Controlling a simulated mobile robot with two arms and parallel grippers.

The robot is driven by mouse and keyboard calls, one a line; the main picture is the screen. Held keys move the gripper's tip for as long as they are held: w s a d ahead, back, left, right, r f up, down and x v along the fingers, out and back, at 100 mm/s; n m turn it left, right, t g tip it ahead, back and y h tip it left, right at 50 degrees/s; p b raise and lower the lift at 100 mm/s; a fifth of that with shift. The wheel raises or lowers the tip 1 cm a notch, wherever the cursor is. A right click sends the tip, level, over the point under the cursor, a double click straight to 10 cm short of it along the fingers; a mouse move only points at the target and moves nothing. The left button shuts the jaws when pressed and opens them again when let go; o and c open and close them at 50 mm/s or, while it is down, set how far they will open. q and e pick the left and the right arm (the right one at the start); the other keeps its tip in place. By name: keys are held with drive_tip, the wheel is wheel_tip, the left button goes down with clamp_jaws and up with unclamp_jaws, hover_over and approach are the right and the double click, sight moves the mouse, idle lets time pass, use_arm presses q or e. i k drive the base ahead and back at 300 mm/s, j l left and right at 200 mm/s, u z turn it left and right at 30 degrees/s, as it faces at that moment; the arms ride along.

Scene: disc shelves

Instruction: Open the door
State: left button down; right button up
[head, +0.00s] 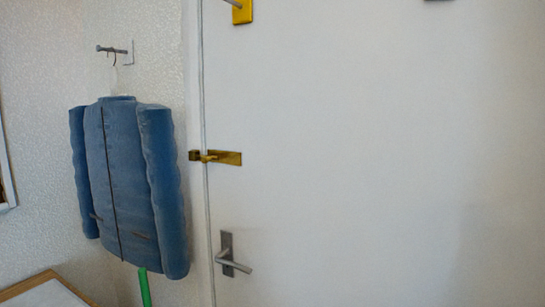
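A white door (370,150) fills the middle and right of the head view. Its left edge runs nearly upright beside the wall and looks closed. A grey lever handle (233,262) on a plate sits low near that edge, with its lever pointing right. A brass latch (222,157) spans the edge of the door and the frame at mid height. A yellow plate with a grey peg (242,12) is on the door at the top. Neither of my grippers is in view.
A blue jacket (125,180) hangs from a wall hook (115,49) left of the door. A green pole (144,287) shows below it. A wooden-edged surface (45,290) is at the lower left. The space before the door looks clear.

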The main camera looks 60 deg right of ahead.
sight(393, 152)
drive_tip(key=z, duration=1.6)
